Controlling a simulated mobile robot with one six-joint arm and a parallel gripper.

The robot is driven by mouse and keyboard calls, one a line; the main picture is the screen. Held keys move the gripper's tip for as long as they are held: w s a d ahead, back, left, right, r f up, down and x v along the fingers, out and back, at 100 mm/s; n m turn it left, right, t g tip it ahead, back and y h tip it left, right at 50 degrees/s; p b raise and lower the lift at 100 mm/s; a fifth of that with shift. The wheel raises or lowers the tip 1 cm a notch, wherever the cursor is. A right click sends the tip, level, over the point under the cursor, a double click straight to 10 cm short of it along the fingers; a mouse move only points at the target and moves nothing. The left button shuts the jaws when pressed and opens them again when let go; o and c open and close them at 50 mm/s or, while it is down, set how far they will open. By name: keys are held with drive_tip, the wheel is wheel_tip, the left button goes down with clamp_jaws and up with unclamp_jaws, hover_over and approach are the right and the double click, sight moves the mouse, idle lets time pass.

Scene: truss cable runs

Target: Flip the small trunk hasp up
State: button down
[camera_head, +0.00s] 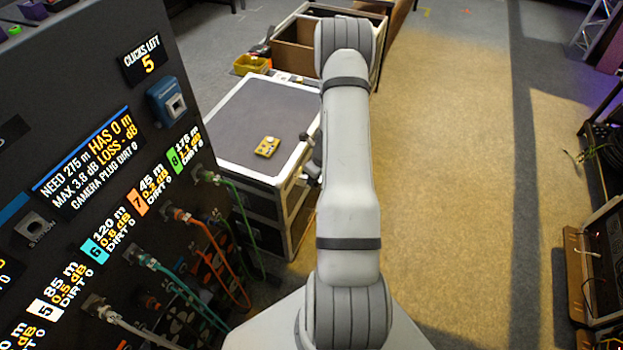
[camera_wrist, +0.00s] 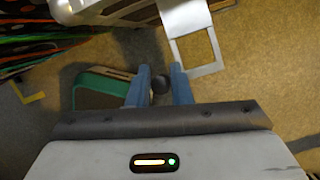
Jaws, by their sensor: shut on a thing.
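My gripper (camera_wrist: 159,72) shows in the wrist view with two blue fingers a short way apart. A small dark round knob (camera_wrist: 160,86) sits between them, and the gripper is shut on it. A pale metal plate with a square opening (camera_wrist: 181,49), which looks like the hasp, lies just beyond the right fingertip. I cannot tell whether the knob belongs to it. A pale-edged case (camera_wrist: 122,8), perhaps the trunk, shows at the top. In the head view my arm hides the gripper and hasp. A grey-topped case with pale edges (camera_head: 250,125) stands left of the arm.
A small yellow device (camera_head: 267,147) lies on the grey-topped case. An open brown box (camera_head: 298,45) is behind it. A dark panel with cables (camera_head: 60,150) fills the left. Bare floor (camera_head: 440,150) lies right of the arm. A green-edged object (camera_wrist: 100,88) is left of the fingers.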

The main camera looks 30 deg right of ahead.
drive_tip(key=c, duration=1.5)
unclamp_jaws()
drive_tip(key=shift+s+a, duration=0.15)
drive_tip(key=shift+a, duration=0.25)
drive_tip(key=shift+o, duration=0.9)
drive_tip(key=shift+d, duration=0.15)
drive_tip(key=shift+r, duration=0.1)
drive_tip(key=v, duration=0.7)
drive_tip(key=shift+r, duration=0.3)
drive_tip(key=shift+c, duration=0.4)
